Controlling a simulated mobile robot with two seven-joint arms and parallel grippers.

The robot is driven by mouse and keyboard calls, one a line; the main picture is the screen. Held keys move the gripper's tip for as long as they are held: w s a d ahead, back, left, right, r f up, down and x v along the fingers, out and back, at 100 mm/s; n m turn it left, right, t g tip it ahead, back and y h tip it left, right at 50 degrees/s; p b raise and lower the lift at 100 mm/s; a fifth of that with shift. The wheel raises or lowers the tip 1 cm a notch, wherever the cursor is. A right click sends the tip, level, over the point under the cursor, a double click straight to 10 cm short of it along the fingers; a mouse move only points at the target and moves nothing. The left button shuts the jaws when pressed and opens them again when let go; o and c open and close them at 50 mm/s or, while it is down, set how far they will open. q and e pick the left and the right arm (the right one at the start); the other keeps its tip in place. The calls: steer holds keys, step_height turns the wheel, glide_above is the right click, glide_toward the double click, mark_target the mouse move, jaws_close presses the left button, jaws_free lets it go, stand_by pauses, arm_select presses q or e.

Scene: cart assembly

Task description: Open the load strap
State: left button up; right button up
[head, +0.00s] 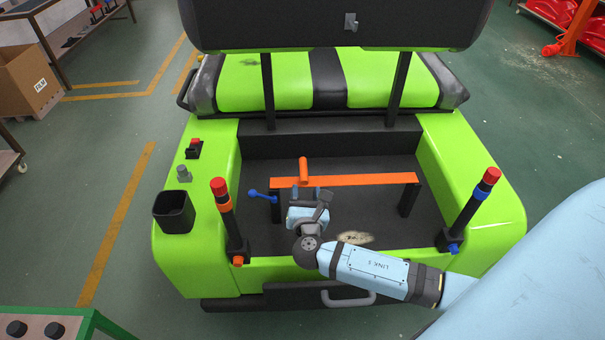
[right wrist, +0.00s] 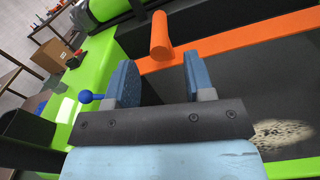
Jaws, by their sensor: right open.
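The orange load strap (head: 360,180) runs across the black cargo bed of the green cart between two black posts. It also shows in the right wrist view (right wrist: 250,38). An orange handle (head: 303,168) stands up from the strap near its left end; in the right wrist view the handle (right wrist: 160,38) appears just beyond the gap between my fingers. My right gripper (head: 306,194) is open over the bed, on the near side of the strap. Its two blue fingers (right wrist: 160,82) are apart with nothing between them. My left gripper is not in view.
A blue ball-ended lever (head: 262,197) sits left of my right gripper. Two upright posts with red tops (head: 222,195) (head: 482,200) stand at the bed's near corners. A black bin (head: 174,212) is on the left side. The green seat (head: 375,80) lies behind the bed.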

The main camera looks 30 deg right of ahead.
mark_target(304, 172)
steer(key=x, duration=0.7)
jaws_close()
